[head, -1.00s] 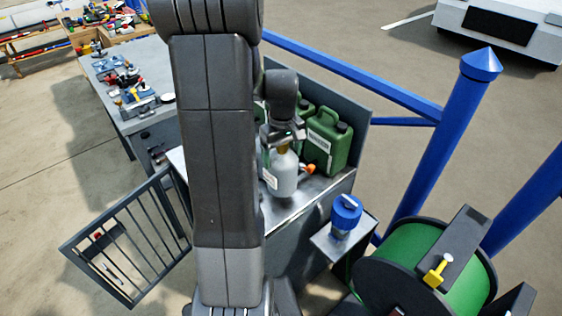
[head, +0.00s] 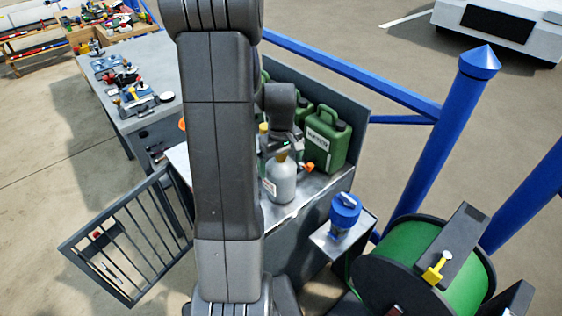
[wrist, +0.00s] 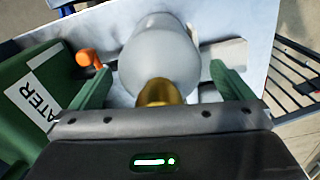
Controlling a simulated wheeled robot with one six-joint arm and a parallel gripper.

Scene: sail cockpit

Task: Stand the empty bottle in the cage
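A grey bottle with a brass-coloured top (head: 281,182) stands on the metal bench top, with a pale label on its left side. It also shows in the wrist view (wrist: 158,55), its brass top towards me. My gripper (wrist: 160,72) has its two green fingers wide apart, one on each side of the bottle, with gaps to it. In the head view my gripper (head: 284,148) is right at the bottle's top. A grey barred gate (head: 130,240) hangs open at the left and may belong to the cage. I cannot make out the cage's inside; my arm hides much of the bench.
Green jugs (head: 328,138) stand behind the bottle against a grey back panel. An orange-ended piece (wrist: 88,58) lies close beside the bottle. A blue-topped canister (head: 345,212) stands on a small shelf at the right. A green reel (head: 405,268) and blue posts are further right.

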